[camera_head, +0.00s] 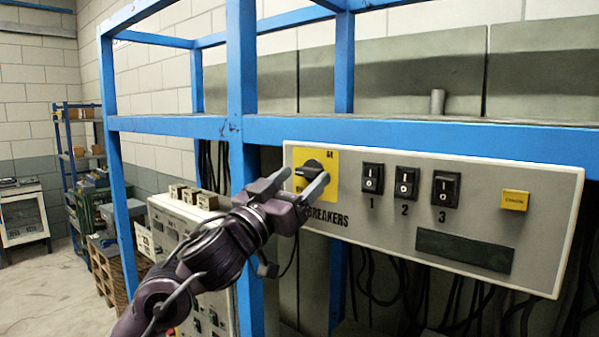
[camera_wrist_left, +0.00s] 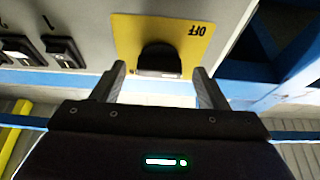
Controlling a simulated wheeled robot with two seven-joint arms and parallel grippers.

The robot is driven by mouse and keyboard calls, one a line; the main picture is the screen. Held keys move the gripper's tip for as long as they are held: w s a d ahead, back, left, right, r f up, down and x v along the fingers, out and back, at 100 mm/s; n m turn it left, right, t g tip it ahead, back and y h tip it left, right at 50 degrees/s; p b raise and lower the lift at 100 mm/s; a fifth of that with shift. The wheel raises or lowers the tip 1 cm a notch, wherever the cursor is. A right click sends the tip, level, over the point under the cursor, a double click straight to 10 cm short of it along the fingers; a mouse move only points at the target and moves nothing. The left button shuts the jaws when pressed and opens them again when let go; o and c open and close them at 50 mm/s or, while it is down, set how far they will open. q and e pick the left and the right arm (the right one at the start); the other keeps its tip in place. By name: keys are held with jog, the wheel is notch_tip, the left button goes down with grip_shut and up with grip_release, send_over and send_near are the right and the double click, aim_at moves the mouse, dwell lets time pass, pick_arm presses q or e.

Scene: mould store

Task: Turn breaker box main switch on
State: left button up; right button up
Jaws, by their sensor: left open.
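The breaker box (camera_head: 470,210) is a pale grey panel on a blue frame. Its main switch is a black rotary knob (camera_head: 313,170) on a yellow plate (camera_head: 330,157) at the panel's left end. In the left wrist view the knob (camera_wrist_left: 158,60) sits on the yellow plate (camera_wrist_left: 125,35), where "OFF" can be read. My left gripper (camera_head: 298,186) is open, with one finger on each side in front of the knob. In the left wrist view the fingertips (camera_wrist_left: 159,72) are either side of the knob's near edge; contact cannot be told. My right gripper is not in view.
Rocker switches 1 (camera_head: 372,178), 2 (camera_head: 406,183) and 3 (camera_head: 445,189) are right of the knob, then a yellow button (camera_head: 514,200). A blue upright (camera_head: 242,90) stands left of the panel. Black cables hang below. Another grey control box (camera_head: 175,225) stands behind my left arm.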

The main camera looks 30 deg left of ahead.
pick_arm(q)
jog(key=shift+w+r, duration=0.1)
jog(key=shift+w, duration=0.15)
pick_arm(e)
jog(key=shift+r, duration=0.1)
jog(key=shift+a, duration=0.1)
pick_arm(q)
jog(key=c, duration=1)
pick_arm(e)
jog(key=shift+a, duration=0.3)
